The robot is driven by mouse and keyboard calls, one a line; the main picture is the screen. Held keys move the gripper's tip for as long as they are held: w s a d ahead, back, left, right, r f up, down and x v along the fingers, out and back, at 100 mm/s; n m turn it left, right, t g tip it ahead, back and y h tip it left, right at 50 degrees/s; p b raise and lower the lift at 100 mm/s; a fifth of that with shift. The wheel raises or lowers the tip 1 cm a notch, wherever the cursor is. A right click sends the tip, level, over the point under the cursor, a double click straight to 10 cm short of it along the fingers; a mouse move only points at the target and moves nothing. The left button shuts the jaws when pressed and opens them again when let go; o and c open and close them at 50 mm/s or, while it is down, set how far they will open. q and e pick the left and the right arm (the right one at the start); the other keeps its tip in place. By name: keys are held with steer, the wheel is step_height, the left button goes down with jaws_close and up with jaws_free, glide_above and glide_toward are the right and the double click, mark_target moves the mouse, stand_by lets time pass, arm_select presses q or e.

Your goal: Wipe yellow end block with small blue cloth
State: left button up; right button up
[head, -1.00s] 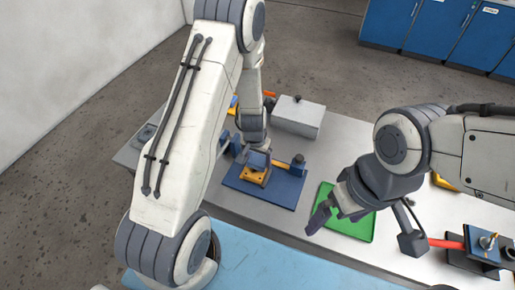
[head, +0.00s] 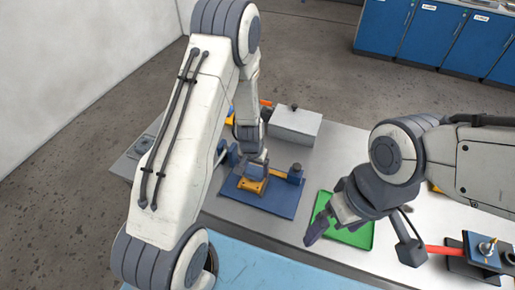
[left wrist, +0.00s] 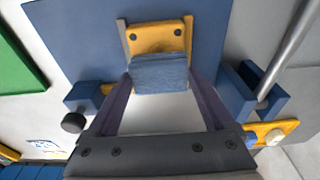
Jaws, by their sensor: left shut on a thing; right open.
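The yellow end block (left wrist: 157,38) with dark bolt holes sits on a blue base plate (left wrist: 75,35) in the left wrist view. In the head view the yellow block (head: 252,186) is partly hidden by my left gripper (head: 256,165). My left gripper (left wrist: 160,76) is shut on the small blue cloth (left wrist: 160,74), folded between its fingers. The cloth overlaps the block's near edge in the wrist view; I cannot tell how firmly it touches. My right gripper (head: 328,222) is open and empty near the green tray (head: 352,236).
A grey box (head: 295,123) with a dark knob stands behind the blue plate. A blue fixture with a red handle (head: 441,249) is at the right. A metal rod (left wrist: 290,60) in a blue bracket lies right of the block in the wrist view.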

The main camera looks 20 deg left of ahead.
arm_select(q)
step_height(320, 180, up, 4)
steer(key=shift+d+f+p, duration=0.1)
steer(key=shift+f+p, duration=0.15)
steer(key=shift+p, duration=0.95)
steer(key=shift+w+r+p, duration=0.2)
steer(key=shift+r+p, duration=0.4)
steer(key=shift+p, duration=0.1)
step_height(320, 180, up, 4)
steer(key=p, duration=0.3)
steer(key=shift+s+f, duration=0.1)
steer(key=shift+f, duration=0.15)
steer(key=shift+f, duration=0.1)
